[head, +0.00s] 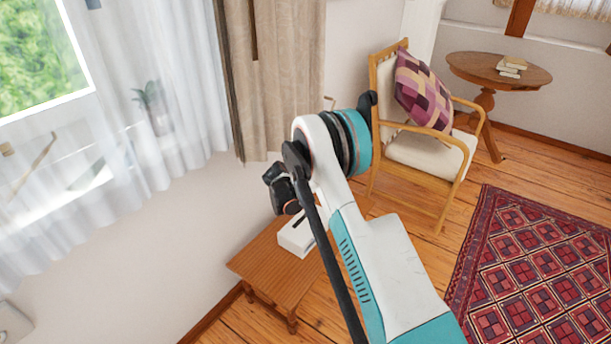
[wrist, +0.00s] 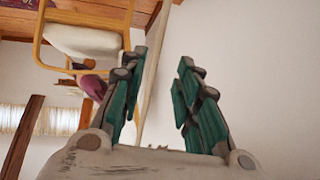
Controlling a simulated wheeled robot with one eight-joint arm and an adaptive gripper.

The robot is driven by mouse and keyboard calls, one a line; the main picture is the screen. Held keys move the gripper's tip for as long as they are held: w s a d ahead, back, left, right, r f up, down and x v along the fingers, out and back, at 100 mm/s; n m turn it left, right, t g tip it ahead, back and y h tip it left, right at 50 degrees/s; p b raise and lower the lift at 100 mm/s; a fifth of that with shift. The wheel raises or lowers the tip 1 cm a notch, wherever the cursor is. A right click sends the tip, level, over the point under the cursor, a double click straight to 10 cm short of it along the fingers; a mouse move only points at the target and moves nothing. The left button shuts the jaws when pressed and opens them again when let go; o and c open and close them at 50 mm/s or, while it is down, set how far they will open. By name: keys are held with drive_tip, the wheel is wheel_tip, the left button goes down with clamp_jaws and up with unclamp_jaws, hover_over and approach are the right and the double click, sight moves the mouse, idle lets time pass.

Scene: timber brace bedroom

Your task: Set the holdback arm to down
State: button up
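My gripper (wrist: 158,80) shows in the wrist view with its two green-and-dark fingers spread apart. Nothing is between them, and pale wall lies behind. In the head view my arm covers much of the middle, and I cannot make out the fingertips there. A small pale piece, possibly the holdback arm (head: 330,102), shows at the wall just right of the beige curtain (head: 285,75), above my arm's joint. It is too small and partly covered to tell its position. I cannot make out a holdback in the wrist view.
A low wooden table (head: 262,262) with a white object (head: 296,238) stands below my arm. A wooden armchair (head: 427,151) with a patterned cushion stands right of my arm. A round table (head: 498,70) stands behind it. A red rug (head: 540,265) lies at right.

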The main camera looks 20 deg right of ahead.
drive_tip(key=v, duration=0.8)
drive_tip(key=shift+c, duration=0.2)
